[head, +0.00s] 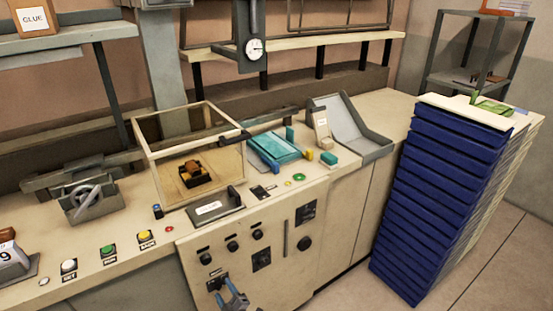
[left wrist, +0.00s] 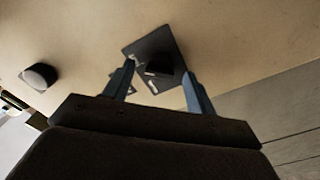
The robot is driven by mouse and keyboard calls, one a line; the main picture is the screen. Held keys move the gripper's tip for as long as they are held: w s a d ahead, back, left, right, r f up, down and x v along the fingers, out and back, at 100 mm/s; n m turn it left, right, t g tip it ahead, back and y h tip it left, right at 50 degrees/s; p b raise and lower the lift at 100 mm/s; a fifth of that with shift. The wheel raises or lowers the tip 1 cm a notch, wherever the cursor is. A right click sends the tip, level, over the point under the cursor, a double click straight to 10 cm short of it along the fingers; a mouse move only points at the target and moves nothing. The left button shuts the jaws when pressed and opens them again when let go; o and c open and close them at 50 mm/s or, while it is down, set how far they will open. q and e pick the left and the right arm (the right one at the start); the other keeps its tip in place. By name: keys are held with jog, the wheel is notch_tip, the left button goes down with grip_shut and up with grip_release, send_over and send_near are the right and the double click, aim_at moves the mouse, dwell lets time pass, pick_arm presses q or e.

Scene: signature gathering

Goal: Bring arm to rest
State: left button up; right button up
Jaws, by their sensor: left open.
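My left gripper (head: 232,296) shows at the bottom of the head view, in front of the cream cabinet front (head: 290,277). In the left wrist view its two blue-grey fingers (left wrist: 158,75) stand apart with nothing held between them. Beyond the fingers is a dark square plate with a black knob (left wrist: 158,66) on the cabinet face. In the head view a dark knob plate (head: 215,281) shows just above the gripper. I cannot tell whether the fingers touch it. My right gripper is in neither view.
A counter holds a clear-sided box frame (head: 192,151), coloured push buttons (head: 107,249), a teal tray (head: 275,147) and a grey chute (head: 357,127). A tall stack of blue-edged sheets (head: 440,195) stands at the right. Bare floor (head: 500,262) shows at lower right.

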pick_arm(q)
jog(key=s+d+f+m+g+h+b, duration=0.2)
jog(key=s+d+f+m+h, duration=0.2)
jog(key=s+f+m+h, duration=0.55)
jog(key=s+d+f+m+g+h+b, duration=0.2)
jog(key=s+d+f+m+h, duration=0.25)
jog(key=f, duration=0.85)
jog(key=s+a+f+m+g+y, duration=0.1)
jog(key=s+a+f+g, duration=0.2)
jog(key=s+f, duration=0.2)
jog(key=s+a+f+m+g+y+b, duration=0.1)
jog(key=s+f, duration=0.4)
jog(key=s, duration=0.7)
jog(key=s+a+f+m+g+y, duration=0.1)
jog(key=s+a+f+m+g, duration=0.1)
jog(key=s+a+f+g, duration=0.3)
jog(key=s, duration=0.4)
jog(key=shift+a+f+m+y+b, duration=0.2)
jog(key=shift+m+y+b, duration=0.1)
jog(key=shift+m+b, duration=0.1)
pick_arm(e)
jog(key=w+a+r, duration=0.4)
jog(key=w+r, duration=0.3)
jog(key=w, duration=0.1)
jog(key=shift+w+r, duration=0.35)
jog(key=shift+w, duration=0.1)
pick_arm(q)
jog(key=shift+w, duration=0.1)
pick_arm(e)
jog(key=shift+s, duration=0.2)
